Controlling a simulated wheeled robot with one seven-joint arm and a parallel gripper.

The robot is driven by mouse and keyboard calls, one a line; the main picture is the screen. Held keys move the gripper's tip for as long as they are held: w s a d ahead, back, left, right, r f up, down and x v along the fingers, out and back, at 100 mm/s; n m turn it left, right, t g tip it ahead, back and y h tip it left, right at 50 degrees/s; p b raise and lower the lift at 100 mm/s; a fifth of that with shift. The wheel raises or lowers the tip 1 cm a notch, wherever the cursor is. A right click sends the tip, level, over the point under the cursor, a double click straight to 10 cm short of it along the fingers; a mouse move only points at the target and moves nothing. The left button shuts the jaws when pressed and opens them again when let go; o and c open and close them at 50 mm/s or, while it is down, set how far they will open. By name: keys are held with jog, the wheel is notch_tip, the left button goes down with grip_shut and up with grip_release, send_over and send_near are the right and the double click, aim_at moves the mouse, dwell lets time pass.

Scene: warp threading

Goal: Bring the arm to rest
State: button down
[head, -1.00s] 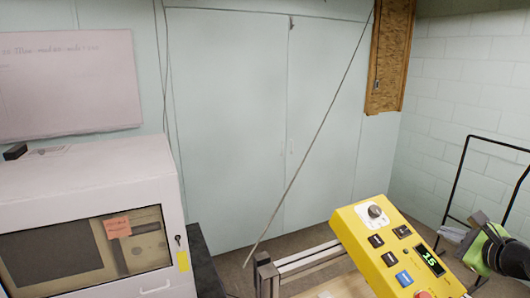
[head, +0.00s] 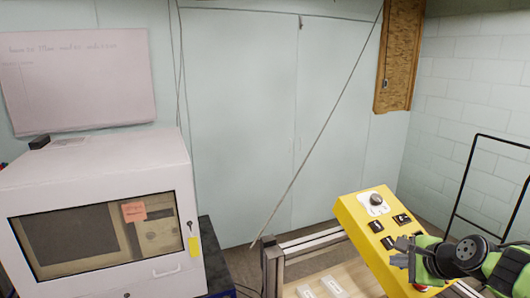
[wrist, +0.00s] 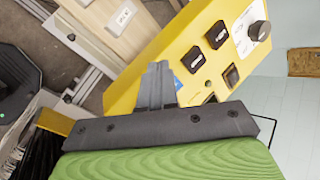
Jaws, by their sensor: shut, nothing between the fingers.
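My gripper (head: 408,252) is at the lower right of the head view, in front of the yellow control box (head: 362,215). In the wrist view my gripper's fingers (wrist: 155,80) are together and hold nothing. There the yellow box (wrist: 165,60) stands behind the fingers, with black buttons, a blue button partly hidden by the fingers, and a dial. I cannot tell whether the fingers touch the box. My arm is green and black and reaches in from the right edge.
A white cabinet (head: 100,185) with a dark window stands at the left. A metal frame (head: 305,240) and a wooden board with white labels (head: 320,285) lie below the box. A black tubular rack (head: 480,190) stands at the right. A thin line (head: 320,140) hangs diagonally before the wall.

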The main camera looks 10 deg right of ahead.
jog(key=s+a+f+n+g+h+b, duration=0.1)
jog(key=s+a+f+n+g, duration=0.15)
jog(key=a+n, duration=0.35)
jog(key=s+a+f+n+g+h+b, duration=0.1)
jog(key=s+a+f+n+g+b, duration=0.15)
jog(key=a, duration=0.55)
jog(key=s+a+n+b, duration=0.1)
jog(key=s+a+n, duration=0.1)
jog(key=s+n, duration=0.2)
jog(key=s+a+f+n, duration=0.1)
jog(key=s+a+n, duration=0.2)
jog(key=s, duration=0.5)
jog(key=s+a+n+t+b, duration=0.1)
jog(key=s+a+n, duration=0.2)
jog(key=s+n, duration=0.2)
jog(key=shift+s+f+y+b, duration=0.15)
jog(key=shift+s+y+b, duration=0.15)
jog(key=shift+s, duration=0.55)
jog(key=c, duration=1.8)
grip_release()
